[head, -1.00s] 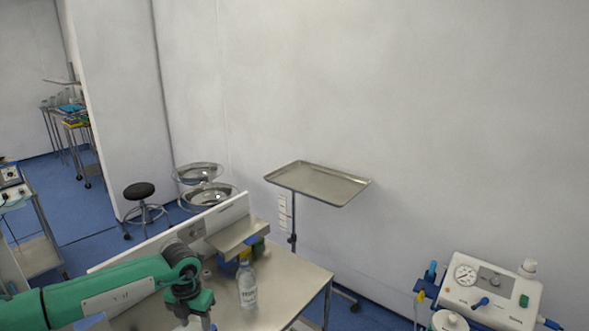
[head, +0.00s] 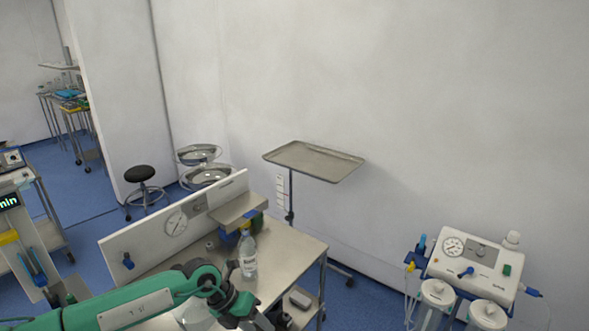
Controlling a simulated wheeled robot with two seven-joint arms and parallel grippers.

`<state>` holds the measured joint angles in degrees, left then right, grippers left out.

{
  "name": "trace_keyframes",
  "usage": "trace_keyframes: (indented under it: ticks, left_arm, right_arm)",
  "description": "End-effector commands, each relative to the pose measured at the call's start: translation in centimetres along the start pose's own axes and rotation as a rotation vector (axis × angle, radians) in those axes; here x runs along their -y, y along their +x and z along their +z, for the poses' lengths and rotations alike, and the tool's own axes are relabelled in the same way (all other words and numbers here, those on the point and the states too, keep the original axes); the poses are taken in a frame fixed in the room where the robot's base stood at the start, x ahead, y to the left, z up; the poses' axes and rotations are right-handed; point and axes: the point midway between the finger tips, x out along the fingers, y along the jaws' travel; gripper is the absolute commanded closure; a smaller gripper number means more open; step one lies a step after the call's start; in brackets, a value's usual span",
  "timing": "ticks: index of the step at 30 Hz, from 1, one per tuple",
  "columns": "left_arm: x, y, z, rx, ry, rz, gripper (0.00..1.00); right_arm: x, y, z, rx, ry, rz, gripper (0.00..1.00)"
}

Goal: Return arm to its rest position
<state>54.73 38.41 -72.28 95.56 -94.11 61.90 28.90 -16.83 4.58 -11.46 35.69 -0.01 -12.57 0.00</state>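My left arm, green with dark joints, comes in from the lower left of the head view and reaches over the near part of a steel table (head: 290,257). Its wrist is at the bottom edge, and the gripper fingers are not clearly visible. A clear bottle (head: 248,256) with a white label and blue cap stands upright on the table, just beyond the wrist and apart from it. My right arm and gripper are not in view.
An instrument tray (head: 314,160) on a pole stands behind. A white machine (head: 474,270) is at right, a stool (head: 140,174) at left.

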Motion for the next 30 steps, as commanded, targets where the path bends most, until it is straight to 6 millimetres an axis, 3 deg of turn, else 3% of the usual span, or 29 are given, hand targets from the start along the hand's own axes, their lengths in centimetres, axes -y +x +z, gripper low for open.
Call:
trace_keyframes:
  ticks: [4, 6, 9, 12, 14, 17, 20, 26, 30]
  left_arm:
    - [8.1, 2.0, -0.7, 0.094, -0.032, -0.317, 0.52]
    - [12.2, 1.9, -0.8, 0.162, -0.079, -0.496, 0.52]
    - [16.9, 0.3, -0.4, 0.272, -0.180, -0.735, 0.52]
    - [19.7, -2.3, 0.3, 0.392, -0.319, -0.947, 0.52]
    - [20.5, -4.0, 0.9, 0.468, -0.421, -1.058, 0.52]
    - [20.1, -6.8, 1.7, 0.596, -0.616, -1.212, 0.52]
    - [17.9, -9.1, 2.1, 0.723, -0.844, -1.324, 0.52]
    - [10.1, -11.0, 0.5, 0.954, -1.368, -1.402, 0.52]
    - [3.8, -9.9, -3.4, 1.075, -1.770, -1.329, 0.52]
  right_arm:
    - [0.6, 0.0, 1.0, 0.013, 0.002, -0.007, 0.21]
    - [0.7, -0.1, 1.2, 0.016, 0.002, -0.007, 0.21]
    - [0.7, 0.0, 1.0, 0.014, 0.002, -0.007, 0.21]
    - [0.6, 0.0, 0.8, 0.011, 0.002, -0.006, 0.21]
    - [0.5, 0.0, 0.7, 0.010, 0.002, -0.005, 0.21]
    - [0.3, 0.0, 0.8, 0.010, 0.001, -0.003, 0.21]
    - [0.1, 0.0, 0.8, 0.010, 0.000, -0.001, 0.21]
    - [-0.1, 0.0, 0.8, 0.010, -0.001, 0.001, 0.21]
    - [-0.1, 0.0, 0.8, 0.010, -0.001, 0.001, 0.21]
